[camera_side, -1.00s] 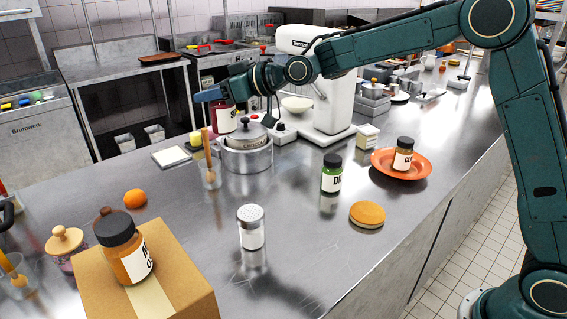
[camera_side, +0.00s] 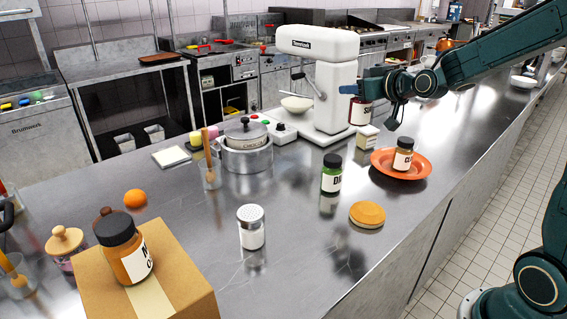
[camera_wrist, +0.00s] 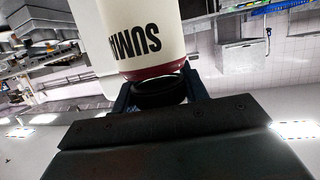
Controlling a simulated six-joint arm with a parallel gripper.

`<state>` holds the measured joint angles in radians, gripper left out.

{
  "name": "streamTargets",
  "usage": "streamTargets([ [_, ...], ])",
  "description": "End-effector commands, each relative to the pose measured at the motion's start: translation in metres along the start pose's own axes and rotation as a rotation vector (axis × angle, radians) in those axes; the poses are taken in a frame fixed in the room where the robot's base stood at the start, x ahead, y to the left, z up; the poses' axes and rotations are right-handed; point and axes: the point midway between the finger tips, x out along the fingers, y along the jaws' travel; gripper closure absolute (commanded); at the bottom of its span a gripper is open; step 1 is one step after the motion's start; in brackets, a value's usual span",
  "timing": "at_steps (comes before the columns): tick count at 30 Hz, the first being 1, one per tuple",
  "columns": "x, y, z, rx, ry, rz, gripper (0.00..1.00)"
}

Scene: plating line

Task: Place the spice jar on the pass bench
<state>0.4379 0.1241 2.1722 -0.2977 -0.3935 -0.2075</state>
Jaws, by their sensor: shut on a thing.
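My gripper (camera_side: 372,88) is shut on a spice jar (camera_side: 361,113) with dark red contents and a white label, in the air just right of the white mixer. In the wrist view the jar (camera_wrist: 150,42) shows label letters starting "SUM", and its dark lid is between the fingers (camera_wrist: 158,93). The long steel bench (camera_side: 300,215) runs below. Other spice jars are a green one (camera_side: 331,176) on the bench, an orange-brown one (camera_side: 403,158) on an orange plate, and a larger orange one (camera_side: 130,258) on a cardboard box.
The white mixer (camera_side: 335,75) stands close left of the held jar. A small pale box (camera_side: 367,138) and the orange plate (camera_side: 376,160) are below it. A pot (camera_side: 245,158), shaker (camera_side: 250,230) and orange round item (camera_side: 367,214) are nearer. The front middle of the bench is partly clear.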

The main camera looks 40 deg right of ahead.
Motion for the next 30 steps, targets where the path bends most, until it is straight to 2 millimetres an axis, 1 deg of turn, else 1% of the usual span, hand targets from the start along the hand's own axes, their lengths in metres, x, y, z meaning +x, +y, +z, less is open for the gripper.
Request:
streamTargets([
  [1, 0.003, 0.022, -0.002, 0.011, 0.001, 0.045, 0.9],
  [3, 0.007, 0.049, -0.004, 0.026, 0.0, 0.1, 0.9],
  [5, 0.01, 0.071, -0.006, 0.038, -0.001, 0.146, 0.9],
  [6, 0.012, 0.087, -0.008, 0.047, -0.002, 0.176, 0.9],
  [10, 0.018, 0.136, -0.012, 0.074, -0.005, 0.273, 0.9],
  [14, 0.02, 0.186, -0.015, 0.102, -0.005, 0.368, 0.9],
  [15, 0.02, 0.202, -0.015, 0.111, -0.007, 0.398, 0.9],
  [17, 0.019, 0.225, -0.016, 0.124, -0.006, 0.442, 0.9],
  [18, 0.018, 0.24, -0.017, 0.133, -0.006, 0.472, 0.9],
  [23, 0.01, 0.301, -0.017, 0.171, -0.007, 0.591, 0.9],
  [24, 0.007, 0.316, -0.016, 0.18, -0.007, 0.62, 0.9],
  [26, 0.001, 0.339, -0.015, 0.194, -0.006, 0.665, 0.9],
  [27, -0.003, 0.354, -0.014, 0.205, -0.006, 0.696, 0.9],
  [29, -0.01, 0.375, -0.013, 0.219, -0.005, 0.741, 0.9],
  [30, -0.015, 0.39, -0.011, 0.229, -0.005, 0.772, 0.9],
])
